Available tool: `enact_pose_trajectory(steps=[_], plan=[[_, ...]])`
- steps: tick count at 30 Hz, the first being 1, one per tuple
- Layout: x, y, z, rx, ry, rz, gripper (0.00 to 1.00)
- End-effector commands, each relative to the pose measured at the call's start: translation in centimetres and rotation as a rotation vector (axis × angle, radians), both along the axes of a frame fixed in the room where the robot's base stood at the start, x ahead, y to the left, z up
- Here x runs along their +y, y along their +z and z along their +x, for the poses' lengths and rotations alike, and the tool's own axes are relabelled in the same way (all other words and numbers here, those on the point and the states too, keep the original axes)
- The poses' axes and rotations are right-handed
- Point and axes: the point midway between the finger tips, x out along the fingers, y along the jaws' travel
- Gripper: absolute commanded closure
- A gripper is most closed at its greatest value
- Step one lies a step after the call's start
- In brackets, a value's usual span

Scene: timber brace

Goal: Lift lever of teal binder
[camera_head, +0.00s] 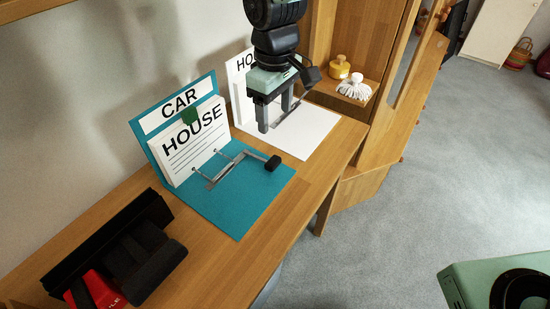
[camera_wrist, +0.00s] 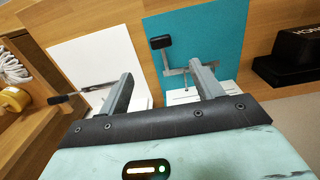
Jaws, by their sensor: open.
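The teal binder (camera_head: 243,205) lies open on the wooden desk, its cover standing upright against the wall side with "CAR" and "HOUSE" sheets. Its metal lever (camera_head: 233,166) with a black knob (camera_head: 272,163) lies low over the flat teal cover. In the wrist view the teal binder (camera_wrist: 218,35) is ahead, with its black knob (camera_wrist: 161,42) between the fingers' directions. My gripper (camera_head: 275,116) is open and empty, above the white binder (camera_head: 312,128) to the right of the teal one. The gripper also shows in the wrist view (camera_wrist: 165,85).
The white binder's own lever with a black knob (camera_wrist: 58,99) is at left in the wrist view. A black and red object (camera_head: 125,255) lies at the desk's near left. Bare desk shows in front.

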Motion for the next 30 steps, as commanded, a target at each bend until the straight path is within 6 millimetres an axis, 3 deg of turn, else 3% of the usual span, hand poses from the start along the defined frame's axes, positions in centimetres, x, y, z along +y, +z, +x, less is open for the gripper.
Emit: enact_pose_trajectory(steps=[12,18,24,30], plan=[[-0.1,-8.9,-0.1,0.004,-0.002,-0.002,0.35],[-0.1,-12.4,-0.1,0.003,0.000,-0.002,0.35],[0.0,-14.3,-0.1,0.001,-0.002,0.001,0.35],[0.0,-14.7,0.0,-0.001,-0.001,0.001,0.35]])
